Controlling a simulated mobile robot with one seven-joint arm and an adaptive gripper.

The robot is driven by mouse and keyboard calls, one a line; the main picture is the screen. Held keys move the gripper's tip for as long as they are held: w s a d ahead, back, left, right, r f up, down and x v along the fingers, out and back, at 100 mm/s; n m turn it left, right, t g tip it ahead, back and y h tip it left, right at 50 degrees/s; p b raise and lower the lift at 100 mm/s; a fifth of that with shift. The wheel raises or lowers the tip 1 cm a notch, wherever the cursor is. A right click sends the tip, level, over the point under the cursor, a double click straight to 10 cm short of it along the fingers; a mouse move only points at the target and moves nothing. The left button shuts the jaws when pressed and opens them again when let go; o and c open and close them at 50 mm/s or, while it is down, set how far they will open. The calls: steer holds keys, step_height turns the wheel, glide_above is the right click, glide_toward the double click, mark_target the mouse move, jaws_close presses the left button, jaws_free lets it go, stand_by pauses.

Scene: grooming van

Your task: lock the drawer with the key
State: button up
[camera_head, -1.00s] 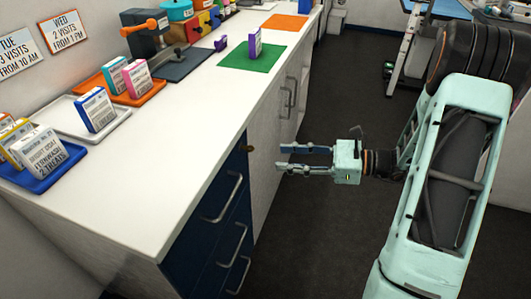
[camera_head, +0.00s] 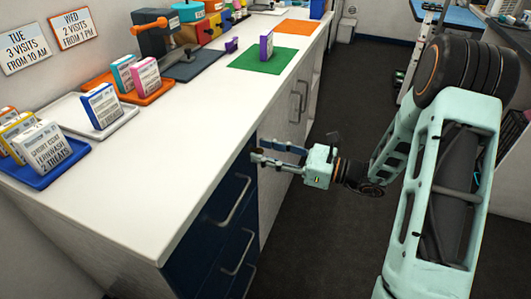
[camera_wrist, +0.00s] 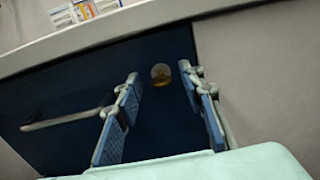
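The dark blue drawer unit (camera_head: 207,232) stands under the white counter. Its top drawer has a grey bar handle (camera_head: 238,200), which also shows in the wrist view (camera_wrist: 68,120). In the wrist view, a small round brass-coloured piece (camera_wrist: 161,74), which looks like the key or its lock, sits on the drawer front near the top right. My gripper (camera_head: 258,150) is open at the upper right corner of the drawer front. In the wrist view its fingers (camera_wrist: 161,80) stand on either side of the brass piece, with gaps visible. The head view does not clearly show the brass piece.
The white counter (camera_head: 145,165) overhangs just above my fingers. Its top holds a blue tray of boxes (camera_head: 45,178), a white tray (camera_head: 65,112) and a green mat (camera_head: 262,62). A pale cupboard with handles (camera_head: 296,103) adjoins the drawers. The dark floor (camera_head: 310,235) is open.

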steer(key=shift+a, duration=0.1)
jaws_close()
